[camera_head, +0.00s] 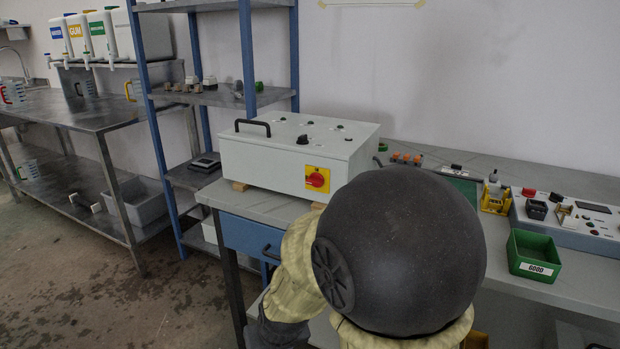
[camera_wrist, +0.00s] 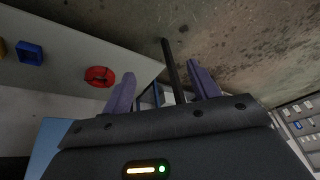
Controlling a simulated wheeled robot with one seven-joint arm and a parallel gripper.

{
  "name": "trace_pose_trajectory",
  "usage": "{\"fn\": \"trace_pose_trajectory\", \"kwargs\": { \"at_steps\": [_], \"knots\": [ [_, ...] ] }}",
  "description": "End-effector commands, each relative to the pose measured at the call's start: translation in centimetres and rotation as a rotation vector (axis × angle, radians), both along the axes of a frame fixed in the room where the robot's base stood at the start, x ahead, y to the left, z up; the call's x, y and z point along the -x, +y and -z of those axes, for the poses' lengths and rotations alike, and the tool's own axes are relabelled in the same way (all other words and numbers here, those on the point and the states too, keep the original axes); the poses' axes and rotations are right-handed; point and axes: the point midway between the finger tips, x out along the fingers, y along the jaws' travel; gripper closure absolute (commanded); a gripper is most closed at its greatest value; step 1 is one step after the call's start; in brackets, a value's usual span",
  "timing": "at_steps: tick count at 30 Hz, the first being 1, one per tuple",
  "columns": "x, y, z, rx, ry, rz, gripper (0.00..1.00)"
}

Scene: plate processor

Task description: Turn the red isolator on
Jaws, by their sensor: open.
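The red isolator (camera_head: 317,179) is a round red knob on a yellow square plate. It sits at the lower right of the front face of a white control box (camera_head: 262,158). I cannot read its exact setting. My gripper (camera_wrist: 164,88) shows in the wrist view with its two purplish fingers apart and nothing held between them. A red round part (camera_wrist: 100,76) lies left of the fingers on a pale surface; I cannot tell if it is the isolator. In the head view my arm hides the gripper.
The box has a black handle (camera_head: 253,127) and stands on a grey bench (camera_head: 262,204) with a blue drawer (camera_head: 240,236). A green GOOD bin (camera_head: 533,255) and a switch panel (camera_head: 570,222) are at right. A dark rod (camera_wrist: 172,70) shows between the fingers.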

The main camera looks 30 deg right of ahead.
Motion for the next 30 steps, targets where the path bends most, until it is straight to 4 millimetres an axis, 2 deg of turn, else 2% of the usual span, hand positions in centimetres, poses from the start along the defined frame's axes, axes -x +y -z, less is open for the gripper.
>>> {"fn": "trace_pose_trajectory", "kwargs": {
  "at_steps": [1,5,9,15,20,24,27,30],
  "knots": [
    [-1.6,0.6,-1.8,-0.015,-0.044,0.033,0.40],
    [-6.1,1.1,-4.2,-0.032,-0.195,0.160,0.40],
    [-10.0,0.5,-6.7,-0.001,-0.359,0.308,0.40],
    [-13.3,-1.7,-11.0,0.138,-0.594,0.508,0.40],
    [-13.8,-3.8,-15.2,0.320,-0.786,0.639,0.40],
    [-12.8,-4.9,-19.0,0.500,-0.940,0.715,0.40],
    [-12.1,-5.1,-20.8,0.594,-1.014,0.744,0.40],
    [-11.6,-5.2,-21.5,0.641,-1.050,0.757,0.40]
  ]
}}
